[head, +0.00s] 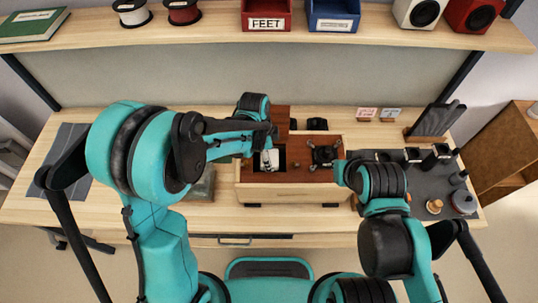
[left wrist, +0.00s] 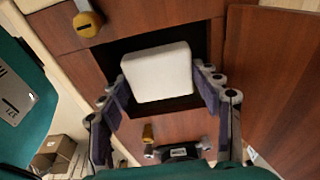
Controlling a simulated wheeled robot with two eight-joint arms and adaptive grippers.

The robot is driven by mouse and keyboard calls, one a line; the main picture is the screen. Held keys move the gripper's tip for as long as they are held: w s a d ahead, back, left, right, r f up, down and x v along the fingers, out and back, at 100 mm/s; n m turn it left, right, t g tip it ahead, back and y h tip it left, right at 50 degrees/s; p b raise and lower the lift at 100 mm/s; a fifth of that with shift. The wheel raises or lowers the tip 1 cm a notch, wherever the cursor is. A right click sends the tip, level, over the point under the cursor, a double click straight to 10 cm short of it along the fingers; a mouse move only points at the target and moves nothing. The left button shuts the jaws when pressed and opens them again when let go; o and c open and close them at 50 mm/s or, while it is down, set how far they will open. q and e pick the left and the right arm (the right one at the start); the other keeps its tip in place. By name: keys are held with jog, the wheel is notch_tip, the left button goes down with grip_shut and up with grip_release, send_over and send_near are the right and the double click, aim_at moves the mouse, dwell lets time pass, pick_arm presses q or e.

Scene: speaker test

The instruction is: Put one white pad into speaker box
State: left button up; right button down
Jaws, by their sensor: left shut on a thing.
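The speaker box (head: 285,191) stands mid-table, a pale wood box with a red-brown inner face and a dark square opening. My left gripper (head: 268,154) is above the opening, shut on a white pad (head: 265,163). In the left wrist view the white pad (left wrist: 158,74) sits between the two fingers of my left gripper (left wrist: 160,70), with the dark opening behind it. The pad's exact depth relative to the opening is hard to tell.
A dark mat (head: 395,172) with small parts lies right of the box. A black stand (head: 433,120) is at the back right. A grey mat (head: 68,150) lies on the left. A shelf (head: 215,27) with bins, spools and speakers runs behind.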

pick_arm(q)
jog(key=o, duration=0.8)
jog(key=shift+r, duration=0.1)
